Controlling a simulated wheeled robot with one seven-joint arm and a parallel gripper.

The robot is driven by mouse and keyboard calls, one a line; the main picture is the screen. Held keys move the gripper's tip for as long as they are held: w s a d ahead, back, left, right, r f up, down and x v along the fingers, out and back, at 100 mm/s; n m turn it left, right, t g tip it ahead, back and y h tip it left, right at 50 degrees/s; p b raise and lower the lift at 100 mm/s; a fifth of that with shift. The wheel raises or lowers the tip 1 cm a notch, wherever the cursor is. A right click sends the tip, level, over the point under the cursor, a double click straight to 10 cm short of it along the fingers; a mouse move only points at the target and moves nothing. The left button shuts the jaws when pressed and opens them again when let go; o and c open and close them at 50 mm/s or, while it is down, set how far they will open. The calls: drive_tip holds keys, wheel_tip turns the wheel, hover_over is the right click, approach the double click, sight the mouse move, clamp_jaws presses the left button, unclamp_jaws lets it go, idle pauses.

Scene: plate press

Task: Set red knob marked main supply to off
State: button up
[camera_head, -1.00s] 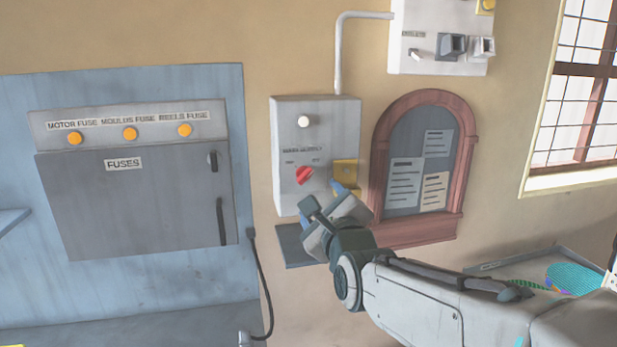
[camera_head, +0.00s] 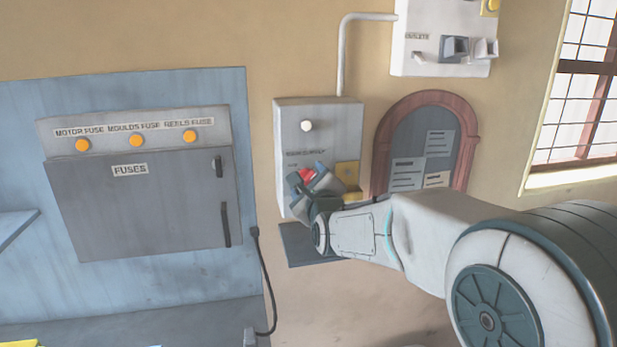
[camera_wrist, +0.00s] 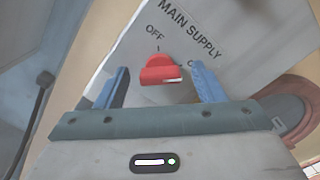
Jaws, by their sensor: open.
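The red knob (camera_head: 307,174) sits on the front of the grey-white main supply box (camera_head: 319,115), partly hidden by my gripper in the head view. In the wrist view the red knob (camera_wrist: 160,71) lies between my two blue fingertips, with a gap on each side. My gripper (camera_wrist: 161,82) is open and in front of the box; it also shows in the head view (camera_head: 311,180). The label MAIN SUPPLY (camera_wrist: 190,30) and the word OFF (camera_wrist: 155,33) are readable. A second mark is mostly hidden by the right finger. I cannot tell which mark the knob points to.
A white button (camera_head: 306,126) is above the knob, and a yellow part (camera_head: 348,173) is on the box's right side. A grey fuse cabinet (camera_head: 150,205) stands at left. A red-framed notice board (camera_head: 465,150) is at right. A dark ledge (camera_head: 300,250) is below.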

drive_tip(key=shift+w, duration=0.25)
drive_tip(key=c, duration=1)
